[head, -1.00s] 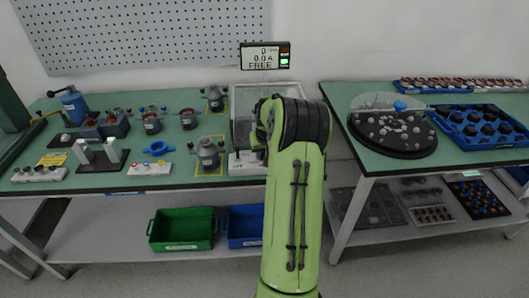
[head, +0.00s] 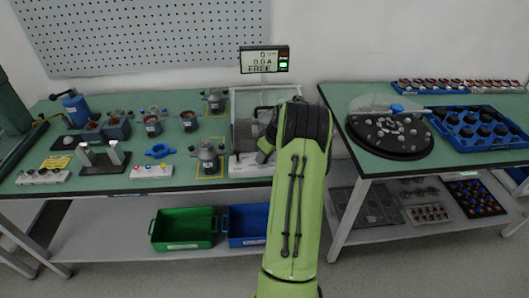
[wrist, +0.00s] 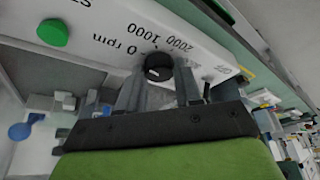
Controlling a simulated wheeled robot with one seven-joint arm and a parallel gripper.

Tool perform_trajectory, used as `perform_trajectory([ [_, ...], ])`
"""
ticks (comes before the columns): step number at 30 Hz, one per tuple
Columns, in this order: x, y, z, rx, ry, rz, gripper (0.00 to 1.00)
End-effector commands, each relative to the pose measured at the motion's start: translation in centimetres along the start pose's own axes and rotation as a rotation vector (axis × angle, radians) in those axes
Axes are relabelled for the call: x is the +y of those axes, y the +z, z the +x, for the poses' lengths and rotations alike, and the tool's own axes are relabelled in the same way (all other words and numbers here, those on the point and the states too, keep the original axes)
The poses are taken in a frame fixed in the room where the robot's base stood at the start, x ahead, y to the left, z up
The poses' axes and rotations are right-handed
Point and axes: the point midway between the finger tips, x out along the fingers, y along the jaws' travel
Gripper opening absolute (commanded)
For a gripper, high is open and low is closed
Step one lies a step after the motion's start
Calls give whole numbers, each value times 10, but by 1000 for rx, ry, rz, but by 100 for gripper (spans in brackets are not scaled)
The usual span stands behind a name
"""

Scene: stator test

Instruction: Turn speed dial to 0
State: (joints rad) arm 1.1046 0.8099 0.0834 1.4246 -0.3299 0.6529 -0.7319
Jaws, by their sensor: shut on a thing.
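The speed dial (wrist: 158,66) is a small round black knob on a white panel in the wrist view. "0 rpm", "1000" and "2000" are printed around it. My gripper (wrist: 160,82) is shut on the dial, with a grey finger on either side. Which mark the dial points to is too small to tell. In the head view, the white control box (head: 243,168) stands at the right end of the left bench, and my green arm hides the dial and gripper. The display (head: 264,60) above reads 0, 0.0 A and FREE, with a green light.
A round green button (wrist: 53,32) is on the same panel. A clear-walled enclosure (head: 240,110) stands behind the box. A second bench with a round turntable (head: 390,146) stands to the right.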

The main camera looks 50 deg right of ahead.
Motion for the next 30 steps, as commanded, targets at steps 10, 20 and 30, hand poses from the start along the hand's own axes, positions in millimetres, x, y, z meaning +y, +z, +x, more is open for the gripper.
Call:
perform_trajectory([
  [10,2,-1,-1,1,-69,-169,4],
  [20,2,-1,-1,1,-88,-218,4],
  [30,2,-1,0,1,-89,-220,36],
])
